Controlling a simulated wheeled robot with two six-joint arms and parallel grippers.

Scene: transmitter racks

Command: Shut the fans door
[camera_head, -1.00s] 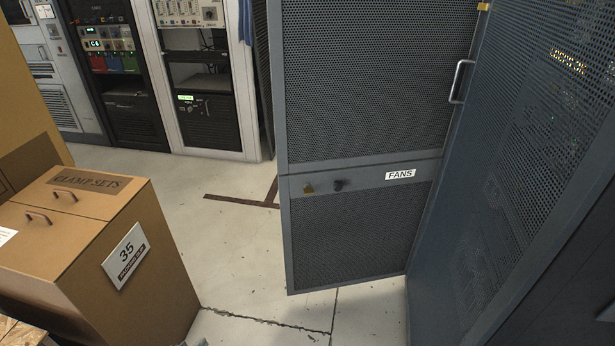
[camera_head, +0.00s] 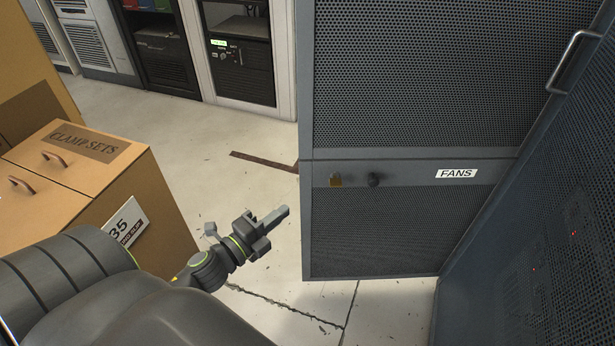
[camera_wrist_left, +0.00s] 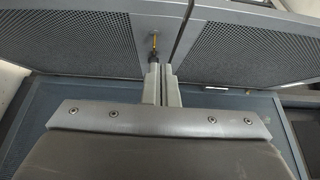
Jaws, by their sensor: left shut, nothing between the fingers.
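The fans door (camera_head: 405,225) is a grey perforated panel standing open at an angle to the rack (camera_head: 545,190). My left gripper (camera_head: 283,214) is shut and empty, just left of the door's free edge in the head view. In the left wrist view its closed fingers (camera_wrist_left: 162,72) point toward the grey perforated panels, with the knob close to the tips. I cannot tell whether they touch. My right gripper is not in view.
Cardboard boxes, one marked CLAMP SETS (camera_head: 75,170), stand at the left near my left arm. A metal handle (camera_head: 574,60) sits on the rack side at upper right. Equipment racks (camera_head: 240,60) line the back. Pale floor (camera_head: 230,130) is clear between.

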